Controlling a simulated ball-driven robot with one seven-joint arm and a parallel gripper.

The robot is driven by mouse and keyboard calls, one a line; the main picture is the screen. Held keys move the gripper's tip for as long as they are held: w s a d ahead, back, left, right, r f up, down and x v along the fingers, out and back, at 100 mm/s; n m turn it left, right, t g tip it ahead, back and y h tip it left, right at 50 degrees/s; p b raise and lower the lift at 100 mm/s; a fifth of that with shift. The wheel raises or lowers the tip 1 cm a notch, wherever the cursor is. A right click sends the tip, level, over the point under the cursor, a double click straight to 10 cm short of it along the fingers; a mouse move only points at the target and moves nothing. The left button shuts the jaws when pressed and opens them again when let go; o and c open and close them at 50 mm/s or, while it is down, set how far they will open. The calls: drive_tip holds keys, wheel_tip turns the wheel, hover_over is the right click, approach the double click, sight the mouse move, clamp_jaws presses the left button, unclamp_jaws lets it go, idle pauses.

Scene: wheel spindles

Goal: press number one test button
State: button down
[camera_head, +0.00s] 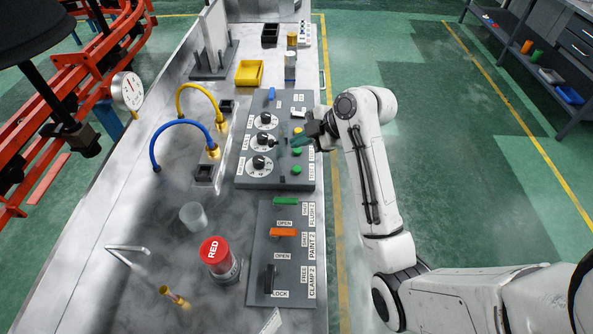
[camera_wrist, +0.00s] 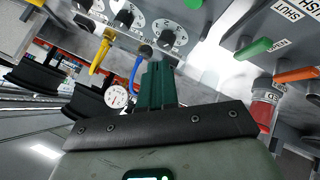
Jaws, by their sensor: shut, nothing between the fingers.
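A grey panel (camera_head: 246,180) on the bench carries three white dials with black knobs. Beside them, green buttons (camera_head: 297,170) show on its right side. The labels by the buttons are too small to read, so I cannot tell which is number one. My gripper (camera_head: 298,142) is over the right side of this panel, close to the buttons, and partly hides that area. In the wrist view its green fingers (camera_wrist: 155,82) are together and empty. Dials (camera_wrist: 165,35) and a green button (camera_wrist: 193,4) show beyond them. I cannot tell if the fingertips touch anything.
A nearer panel (camera_head: 262,240) holds green, orange and black levers. A red-topped container (camera_head: 215,254) and a clear cup (camera_head: 193,216) stand left of it. Blue (camera_head: 157,150) and yellow (camera_head: 183,92) hoses arch over the bench.

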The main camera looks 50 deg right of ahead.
sight(300, 170)
drive_tip(key=shift+f+b, duration=2.35)
drive_tip(key=shift+f, duration=1.15)
drive_tip(key=shift+f, duration=0.1)
drive_tip(key=shift+f, duration=0.3)
drive_tip(key=shift+f+b, duration=0.45)
drive_tip(key=shift+b, duration=0.05)
drive_tip(key=shift+r+p, duration=0.8)
drive_tip(key=shift+r, duration=0.1)
wheel_tip(300, 170, up, 5)
drive_tip(key=p, duration=0.4)
